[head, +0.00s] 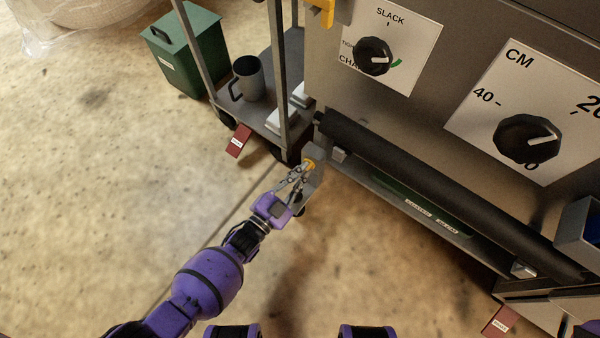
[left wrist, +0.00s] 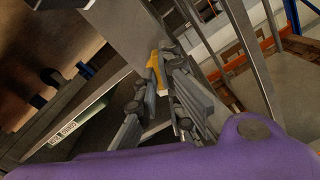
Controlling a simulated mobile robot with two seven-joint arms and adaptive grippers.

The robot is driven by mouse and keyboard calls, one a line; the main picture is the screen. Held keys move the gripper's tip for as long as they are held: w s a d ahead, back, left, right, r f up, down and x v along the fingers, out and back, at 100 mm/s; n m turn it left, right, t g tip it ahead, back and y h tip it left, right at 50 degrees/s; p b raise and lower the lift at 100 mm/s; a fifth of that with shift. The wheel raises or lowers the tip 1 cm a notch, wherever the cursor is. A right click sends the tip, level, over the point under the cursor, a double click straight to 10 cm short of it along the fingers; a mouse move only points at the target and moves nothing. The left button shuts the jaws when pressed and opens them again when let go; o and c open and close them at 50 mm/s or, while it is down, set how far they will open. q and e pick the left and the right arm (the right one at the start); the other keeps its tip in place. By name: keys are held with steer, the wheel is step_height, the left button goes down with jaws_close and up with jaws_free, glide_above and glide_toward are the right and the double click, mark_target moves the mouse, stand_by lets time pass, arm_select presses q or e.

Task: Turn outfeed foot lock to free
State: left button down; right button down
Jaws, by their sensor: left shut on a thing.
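A small yellow lever, which I take to be the outfeed foot lock (head: 309,163), is on a grey bracket at the lower left end of the machine. My left gripper (head: 303,171) reaches it from below left and is shut on it. In the left wrist view the yellow piece (left wrist: 153,64) shows at the tips of the two grey fingers (left wrist: 157,82), in front of a grey plate. The fingers hide part of it. I cannot read any lock or free marking beside it. My right gripper is not in view.
A wheeled cart (head: 262,112) with a grey mug (head: 246,78) stands close behind the lever. The machine's black roller (head: 400,178) runs to the right, below the SLACK dial (head: 374,56) and CM dial (head: 528,139). A green bin (head: 186,52) stands at upper left. The floor at left is clear.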

arm_select(q)
steer(key=n, duration=0.3)
steer(key=shift+n, duration=1)
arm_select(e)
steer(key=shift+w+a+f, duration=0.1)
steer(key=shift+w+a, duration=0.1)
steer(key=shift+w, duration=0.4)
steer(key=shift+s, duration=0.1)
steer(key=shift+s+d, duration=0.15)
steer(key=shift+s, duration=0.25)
arm_select(q)
steer(key=c, duration=1.9)
jaws_free()
steer(key=shift+o, duration=0.2)
